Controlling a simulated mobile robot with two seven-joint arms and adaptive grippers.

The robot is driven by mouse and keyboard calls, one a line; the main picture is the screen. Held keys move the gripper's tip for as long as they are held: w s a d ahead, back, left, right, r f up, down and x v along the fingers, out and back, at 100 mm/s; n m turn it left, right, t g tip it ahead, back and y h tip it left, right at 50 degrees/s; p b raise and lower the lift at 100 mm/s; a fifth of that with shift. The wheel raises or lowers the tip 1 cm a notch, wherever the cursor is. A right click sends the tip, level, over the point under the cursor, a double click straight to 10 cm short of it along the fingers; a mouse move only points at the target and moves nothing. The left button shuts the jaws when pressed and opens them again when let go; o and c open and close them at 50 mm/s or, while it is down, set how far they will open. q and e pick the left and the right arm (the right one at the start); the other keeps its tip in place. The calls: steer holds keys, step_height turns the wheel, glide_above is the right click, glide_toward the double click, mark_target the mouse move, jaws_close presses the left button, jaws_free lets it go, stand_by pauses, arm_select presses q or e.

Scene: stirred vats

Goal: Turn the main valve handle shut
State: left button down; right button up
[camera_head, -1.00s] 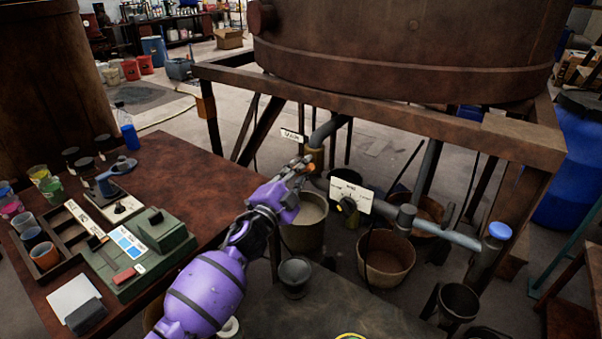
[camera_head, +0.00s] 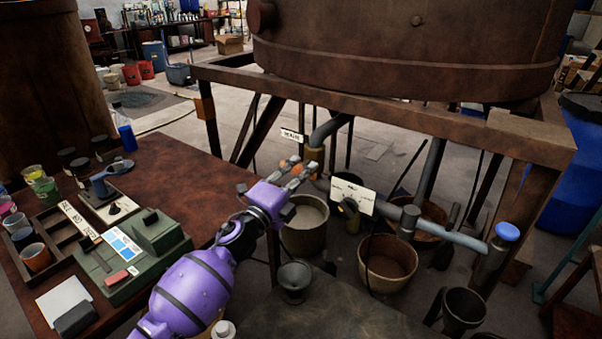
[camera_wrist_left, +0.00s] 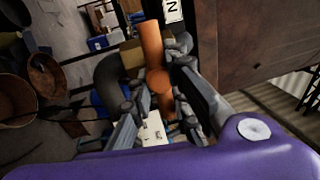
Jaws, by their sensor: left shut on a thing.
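The orange main valve handle (camera_head: 311,169) sits on the pipework beside the white MAIN sign (camera_head: 292,135), under the big rusty vat. My left gripper (camera_head: 298,172) is at the handle, and its fingers hide part of it. In the left wrist view the orange handle (camera_wrist_left: 151,44) is a bar with a round hub, running up and down the picture. The left gripper's fingers (camera_wrist_left: 163,100) lie on either side of its lower part, shut on it. My right gripper is in neither view.
A white dial plate (camera_head: 361,193) with a dark knob is right of the handle. Buckets (camera_head: 388,262) stand below the pipes. A brown table (camera_head: 175,165) with cups and a green device (camera_head: 135,255) is at left.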

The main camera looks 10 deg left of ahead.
arm_select(q)
steer(key=shift+a+r, duration=0.15)
steer(key=shift+r, duration=0.2)
steer(key=c, duration=1.8)
jaws_free()
steer(key=shift+c, duration=0.2)
steer(key=shift+o, duration=0.6)
steer(key=shift+f, duration=0.15)
steer(key=shift+s+f, duration=0.15)
steer(key=shift+s, duration=0.05)
steer(key=v, duration=1.1)
steer(key=shift+s+a, duration=0.2)
steer(key=shift+s, duration=0.05)
